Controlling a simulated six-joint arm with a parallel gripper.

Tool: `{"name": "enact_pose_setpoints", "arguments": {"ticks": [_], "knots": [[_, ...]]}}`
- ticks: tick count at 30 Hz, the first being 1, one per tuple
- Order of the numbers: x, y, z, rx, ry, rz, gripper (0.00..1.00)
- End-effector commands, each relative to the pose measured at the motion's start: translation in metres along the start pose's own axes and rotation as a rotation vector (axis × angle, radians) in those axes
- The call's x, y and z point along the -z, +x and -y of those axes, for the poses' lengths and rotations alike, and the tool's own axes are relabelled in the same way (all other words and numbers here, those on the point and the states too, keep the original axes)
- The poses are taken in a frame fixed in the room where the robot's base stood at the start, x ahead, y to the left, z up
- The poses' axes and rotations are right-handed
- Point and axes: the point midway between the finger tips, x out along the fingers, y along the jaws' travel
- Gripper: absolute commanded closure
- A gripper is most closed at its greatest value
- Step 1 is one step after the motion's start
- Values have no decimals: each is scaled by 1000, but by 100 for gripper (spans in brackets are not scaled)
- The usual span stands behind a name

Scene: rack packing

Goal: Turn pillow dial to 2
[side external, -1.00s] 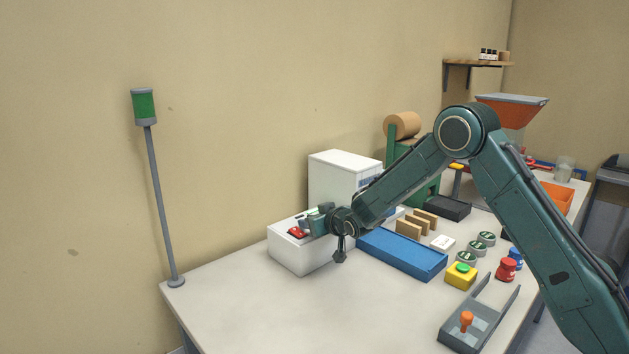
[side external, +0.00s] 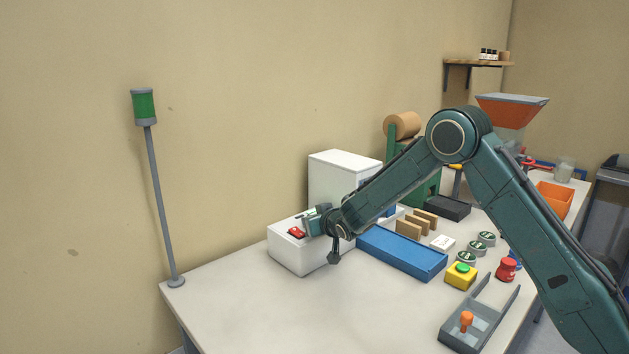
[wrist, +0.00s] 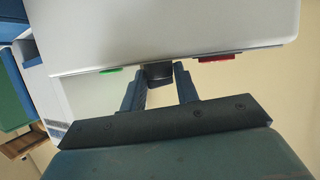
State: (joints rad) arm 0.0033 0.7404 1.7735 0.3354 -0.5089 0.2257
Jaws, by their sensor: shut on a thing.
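The white machine (side external: 291,260) stands at the back left of the table, with a low front part and a taller block behind. A red switch (side external: 296,233) is on its low part; it also shows in the wrist view (wrist: 218,58). My gripper (side external: 311,223) is at the low part, just right of the red switch. In the wrist view, its two fingers are shut on a small dark dial (wrist: 158,70), between the red switch and a green spot (wrist: 110,70). The dial's marks and its setting cannot be read. In the side view, my gripper hides the dial.
A blue tray (side external: 402,254) lies close to the right of the white machine. The front left table is clear.

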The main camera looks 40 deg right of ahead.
Motion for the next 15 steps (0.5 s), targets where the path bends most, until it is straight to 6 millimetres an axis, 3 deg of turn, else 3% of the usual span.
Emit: {"name": "enact_pose_setpoints", "arguments": {"ticks": [15], "knots": [[0,1,7,-248,100,18,92]]}}
